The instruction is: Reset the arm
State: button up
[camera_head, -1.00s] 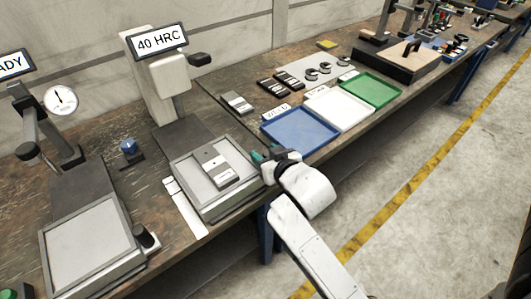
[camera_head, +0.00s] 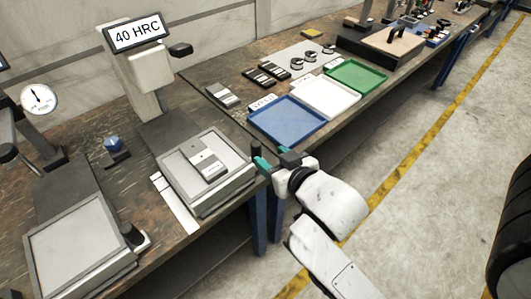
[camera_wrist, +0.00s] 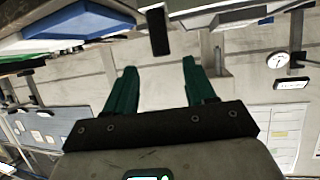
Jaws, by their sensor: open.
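A grey hardness tester (camera_head: 143,78) with a "40 HRC" display (camera_head: 138,33) stands on the bench. A short dark arm (camera_head: 181,50) sticks out from its head to the right. A grey marked block (camera_head: 207,163) lies on its plate (camera_head: 232,180). A black upright knob (camera_head: 256,152) is at the plate's right corner, and it seems to be the black bar (camera_wrist: 157,30) in the wrist view. My gripper (camera_head: 268,157) is just right of that corner, teal fingers apart. In the wrist view my gripper (camera_wrist: 158,65) is open and empty, the bar beyond its fingertips; contact cannot be told.
Blue (camera_head: 287,122), white (camera_head: 328,97) and green (camera_head: 356,75) trays lie along the bench's front edge to the right. A second device (camera_head: 77,240) with a dial (camera_head: 39,99) stands at left. A blue knob (camera_head: 112,144) sits between.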

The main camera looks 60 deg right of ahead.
jog(key=shift+s+a+r, duration=0.1)
jog(key=shift+s+a, duration=0.05)
jog(key=shift+s, duration=0.1)
dwell(0.4)
jog(key=s+a+f+n+g+y, duration=0.2)
jog(key=s+a+f+g+y, duration=0.1)
jog(key=f, duration=0.6)
jog(key=s+a+f+n+g+y, duration=0.2)
jog(key=s+a+f+n+g, duration=0.1)
jog(key=s+a+f+g, duration=0.3)
notch_tip(320, 180, down, 3)
jog(key=s+g, duration=0.2)
jog(key=shift+s+f+y, duration=0.2)
jog(key=shift+s+y, duration=0.1)
jog(key=shift+y, duration=0.1)
